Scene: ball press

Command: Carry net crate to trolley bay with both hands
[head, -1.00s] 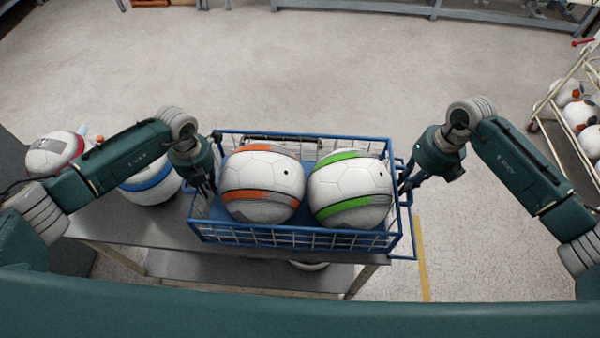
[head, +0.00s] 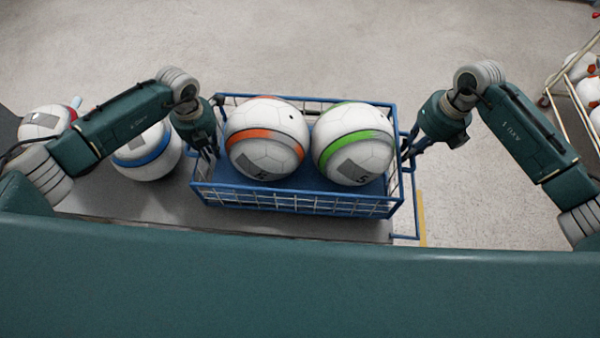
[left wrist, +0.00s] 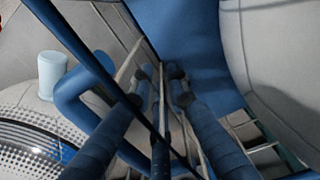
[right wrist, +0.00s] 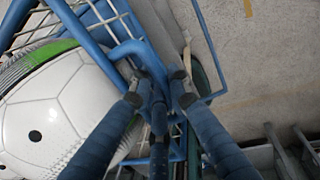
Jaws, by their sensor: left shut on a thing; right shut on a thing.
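The blue net crate (head: 296,203) holds two balls, one with an orange band (head: 266,138) and one with a green band (head: 354,145). It looks level and lies over the grey table; I cannot tell whether it touches the top. My left gripper (head: 214,152) is shut on the crate's left end, also seen close up in the left wrist view (left wrist: 163,75). My right gripper (head: 406,153) is shut on its right end, with the blue wire frame around the fingers in the right wrist view (right wrist: 163,78). The trolley (head: 570,108) is partly in view at the right edge, holding balls.
A ball with a blue band (head: 148,158) and a ball with a red patch (head: 45,122) are left of the crate, partly behind my left arm. The grey table (head: 140,203) runs beneath. Open floor (head: 330,50) lies beyond the crate, and a yellow line (head: 422,215) at its right.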

